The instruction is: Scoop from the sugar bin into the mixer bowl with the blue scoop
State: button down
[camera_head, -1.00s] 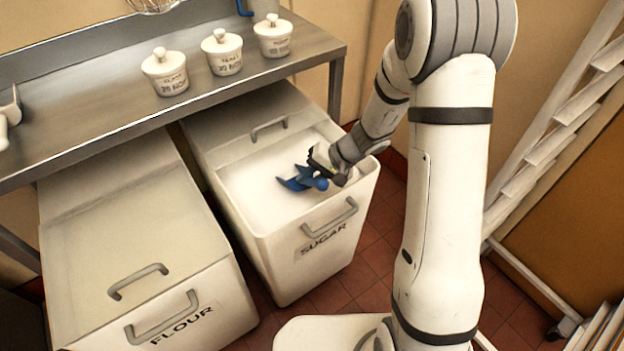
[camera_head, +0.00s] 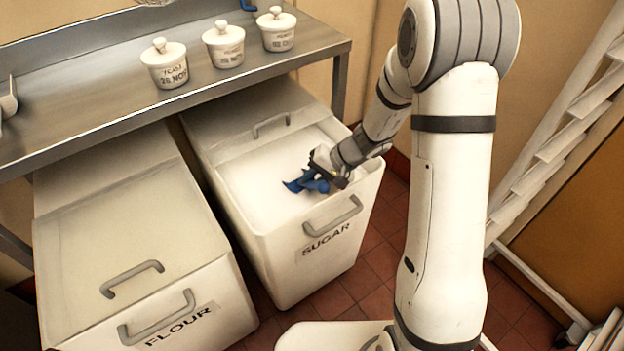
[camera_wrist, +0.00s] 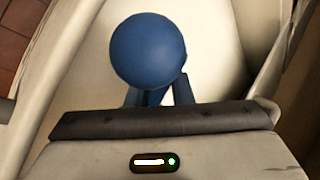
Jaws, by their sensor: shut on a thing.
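The sugar bin (camera_head: 229,181) stands under the steel table with its front part open, and white sugar (camera_head: 258,165) shows inside. My gripper (camera_head: 322,172) is over the front right part of the opening, shut on the blue scoop (camera_head: 300,184). The scoop is at or just above the sugar; I cannot tell whether it touches it or carries any. The mixer bowl is not in view.
The closed flour bin (camera_head: 80,270) stands to the left of the sugar bin. Several items are on the steel table (camera_head: 110,108), including lidded white pots (camera_head: 224,46). A white slatted rack (camera_head: 560,120) stands at the right. Red tiled floor (camera_head: 350,275) lies in front.

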jog(key=shift+s, duration=0.1)
jog(key=r+p, duration=0.1)
jog(key=p, duration=0.1)
jog(key=r+p, duration=0.3)
jog(key=p, duration=0.1)
jog(key=shift+w+a+r, duration=0.15)
jog(key=shift+w, duration=0.15)
jog(key=p, duration=0.2)
jog(key=r+p, duration=0.1)
jog(key=p, duration=0.2)
jog(key=shift+w+a+r+g+h, duration=0.2)
jog(key=shift+w+a+g+h, duration=0.05)
jog(key=shift+w+g+h, duration=0.1)
jog(key=shift+w+a+r+p, duration=0.1)
jog(key=shift+p, duration=0.5)
notch_tip(320, 180, up, 14)
jog(key=s+d+n+t+y+p, duration=0.1)
jog(key=s+d+t+y+p, duration=0.1)
jog(key=t+p, duration=0.1)
jog(key=shift+s+r, duration=0.2)
jog(key=shift+s, duration=0.15)
